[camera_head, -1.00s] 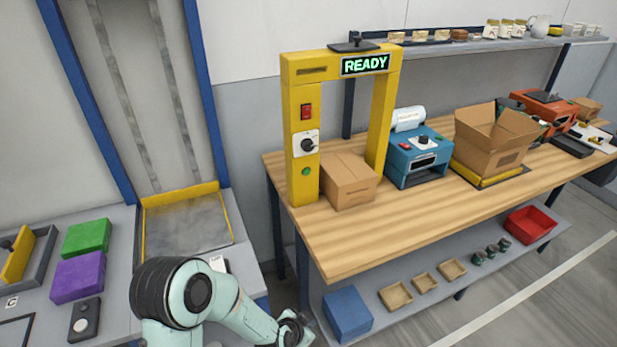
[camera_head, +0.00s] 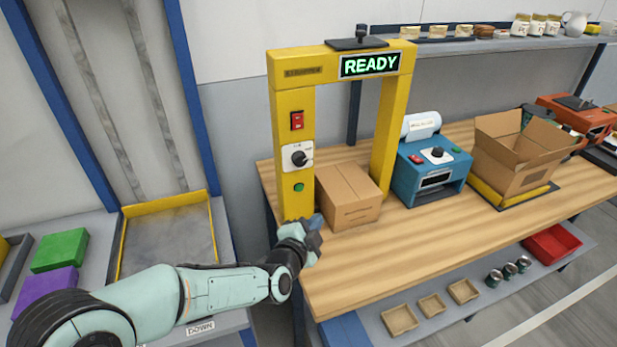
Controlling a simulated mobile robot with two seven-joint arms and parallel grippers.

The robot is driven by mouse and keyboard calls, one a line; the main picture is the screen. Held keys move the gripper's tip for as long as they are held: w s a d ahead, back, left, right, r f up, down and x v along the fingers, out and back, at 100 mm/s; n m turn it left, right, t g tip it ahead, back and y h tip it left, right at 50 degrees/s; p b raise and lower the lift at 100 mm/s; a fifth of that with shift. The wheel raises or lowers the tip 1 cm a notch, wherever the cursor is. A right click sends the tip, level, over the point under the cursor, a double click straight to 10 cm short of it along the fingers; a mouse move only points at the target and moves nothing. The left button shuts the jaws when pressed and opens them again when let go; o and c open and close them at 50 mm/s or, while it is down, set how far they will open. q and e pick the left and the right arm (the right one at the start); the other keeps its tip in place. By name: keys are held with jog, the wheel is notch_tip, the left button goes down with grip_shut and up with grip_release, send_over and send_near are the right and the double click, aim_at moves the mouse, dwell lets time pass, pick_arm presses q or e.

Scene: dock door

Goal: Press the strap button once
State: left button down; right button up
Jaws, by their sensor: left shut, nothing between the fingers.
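The yellow strapping arch (camera_head: 291,130) stands on the wooden table, with a display (camera_head: 369,65) that reads READY. Its left post carries a red switch (camera_head: 297,121), a dark rotary knob (camera_head: 297,158) on a white plate, and a round green button (camera_head: 299,187) below. A closed cardboard box (camera_head: 349,196) sits at the arch opening. My left gripper (camera_head: 314,232) is shut and empty, in front of the foot of the left post, below the green button and apart from it. The fingertips are small and dark here. My right gripper is out of view.
A blue machine (camera_head: 432,172) and an open carton (camera_head: 520,150) stand to the right on the wooden table (camera_head: 420,240). Green (camera_head: 60,250) and purple (camera_head: 47,290) blocks lie at left. The table front is clear.

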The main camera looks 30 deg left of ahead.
aim_at(299, 188)
pick_arm(q)
jog(key=shift+w+a+b, duration=0.4)
jog(key=shift+w+a, duration=1.1)
jog(key=shift+a, duration=0.2)
jog(key=shift+w+a+b, duration=0.35)
jog(key=shift+w+a, duration=1.1)
jog(key=shift+a, duration=0.2)
jog(key=shift+f, duration=0.1)
jog(key=shift+w+a+b, duration=0.3)
jog(key=shift+a, duration=0.05)
